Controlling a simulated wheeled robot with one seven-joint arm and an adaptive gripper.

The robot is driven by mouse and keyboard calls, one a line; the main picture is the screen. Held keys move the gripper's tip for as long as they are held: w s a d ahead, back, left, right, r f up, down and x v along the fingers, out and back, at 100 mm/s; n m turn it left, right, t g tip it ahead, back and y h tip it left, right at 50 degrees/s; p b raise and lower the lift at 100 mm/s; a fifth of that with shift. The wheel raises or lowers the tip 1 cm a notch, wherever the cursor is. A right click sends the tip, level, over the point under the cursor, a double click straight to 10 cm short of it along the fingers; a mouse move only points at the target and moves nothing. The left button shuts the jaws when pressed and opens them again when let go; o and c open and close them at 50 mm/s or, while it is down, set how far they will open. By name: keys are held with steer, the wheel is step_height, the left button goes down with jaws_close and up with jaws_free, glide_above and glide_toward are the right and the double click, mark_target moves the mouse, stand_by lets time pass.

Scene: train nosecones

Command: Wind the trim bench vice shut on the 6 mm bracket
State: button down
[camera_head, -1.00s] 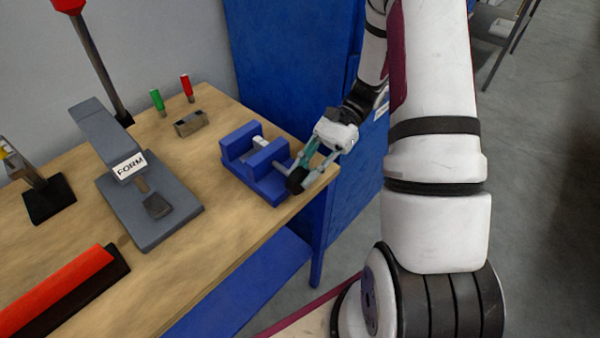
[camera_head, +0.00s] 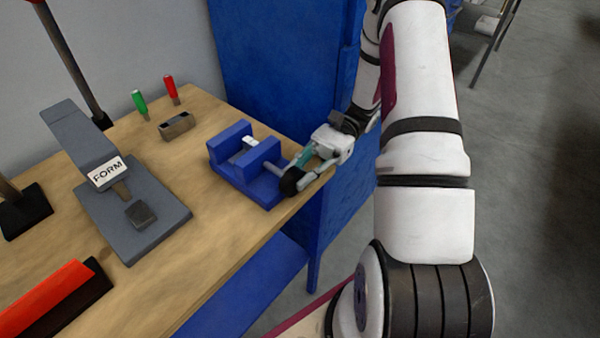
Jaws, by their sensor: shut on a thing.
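The blue trim bench vice (camera_head: 232,172) stands near the right end of the wooden bench, with a gap between its two upright jaws. A small pale piece, which looks like the bracket (camera_head: 250,142), sits in that gap; I cannot tell whether both jaws touch it. A grey screw leads from the vice's right side to the vice handle with a dark round end (camera_head: 291,182). My gripper (camera_head: 299,173) is shut on the handle at the vice's right. Its fingers hide part of the handle.
A grey press marked FORM (camera_head: 150,205) stands left of the vice. A grey-brown block (camera_head: 177,125) and green (camera_head: 139,102) and red (camera_head: 171,89) upright pins are behind. A red bar (camera_head: 45,298) lies front left. A blue cabinet (camera_head: 270,65) stands behind the bench.

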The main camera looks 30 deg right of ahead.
steer(key=c, duration=1.5)
jaws_free()
steer(key=v, duration=1.2)
steer(key=shift+f, duration=0.1)
